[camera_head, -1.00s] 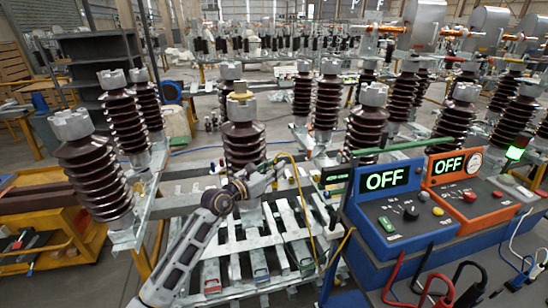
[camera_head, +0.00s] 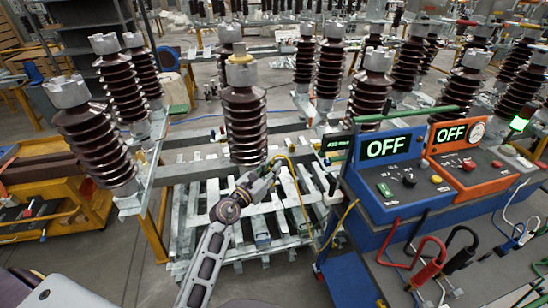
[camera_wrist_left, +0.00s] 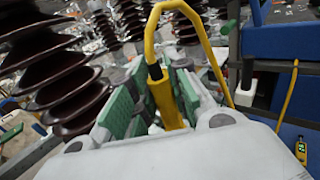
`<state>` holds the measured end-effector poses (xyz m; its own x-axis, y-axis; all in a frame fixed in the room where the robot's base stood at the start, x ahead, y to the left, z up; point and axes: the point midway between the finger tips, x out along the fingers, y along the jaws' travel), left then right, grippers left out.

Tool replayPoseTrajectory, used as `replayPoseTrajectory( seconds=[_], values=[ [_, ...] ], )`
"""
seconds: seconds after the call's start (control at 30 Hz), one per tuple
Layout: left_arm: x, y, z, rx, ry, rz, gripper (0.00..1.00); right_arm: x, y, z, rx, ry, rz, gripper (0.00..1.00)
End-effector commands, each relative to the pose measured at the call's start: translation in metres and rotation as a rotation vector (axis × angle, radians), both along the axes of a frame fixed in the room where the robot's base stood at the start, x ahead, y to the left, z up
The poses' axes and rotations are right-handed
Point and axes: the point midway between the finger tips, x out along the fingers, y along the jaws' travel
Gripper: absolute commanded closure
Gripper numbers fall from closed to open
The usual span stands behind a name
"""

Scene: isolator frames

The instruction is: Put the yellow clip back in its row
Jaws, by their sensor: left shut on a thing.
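My left gripper (camera_head: 273,166) is in front of the base of the middle brown insulator (camera_head: 245,120). In the left wrist view its green-padded fingers (camera_wrist_left: 155,98) are shut on the yellow clip (camera_wrist_left: 166,100). The clip stands between the pads, with a dark tip at its top and its lower end hidden by the gripper. A yellow cable (camera_wrist_left: 205,45) arches over it; in the head view this cable (camera_head: 301,192) hangs down right of the gripper. I cannot make out the clip's row clearly. My right gripper is not in view.
Slatted metal racking (camera_head: 215,215) lies below my arm. A blue panel reading OFF (camera_head: 400,185) and an orange one (camera_head: 465,165) stand to the right, with red and black cables in front. More insulators stand left and behind. A yellow cart (camera_head: 50,215) is at left.

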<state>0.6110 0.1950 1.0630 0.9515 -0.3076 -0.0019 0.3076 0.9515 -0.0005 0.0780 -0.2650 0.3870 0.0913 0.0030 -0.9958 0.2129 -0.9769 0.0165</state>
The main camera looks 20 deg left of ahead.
Motion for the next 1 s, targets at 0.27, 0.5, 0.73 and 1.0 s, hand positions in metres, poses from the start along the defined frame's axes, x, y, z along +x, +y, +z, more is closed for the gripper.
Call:
replayPoseTrajectory(
  seconds=[0.27, 0.5, 0.73, 1.0],
  values=[
    [-0.030, 0.004, -0.038, 0.000, 0.003, 0.085, 1.00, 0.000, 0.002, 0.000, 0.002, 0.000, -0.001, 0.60],
    [-0.056, 0.009, -0.066, 0.003, 0.002, 0.160, 1.00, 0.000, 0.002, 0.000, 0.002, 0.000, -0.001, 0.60],
    [-0.076, 0.014, -0.086, 0.004, 0.001, 0.219, 1.00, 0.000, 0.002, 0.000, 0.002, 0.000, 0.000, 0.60],
    [-0.091, 0.019, -0.100, 0.002, -0.001, 0.265, 1.00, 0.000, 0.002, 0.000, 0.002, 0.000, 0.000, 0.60]
  ],
)
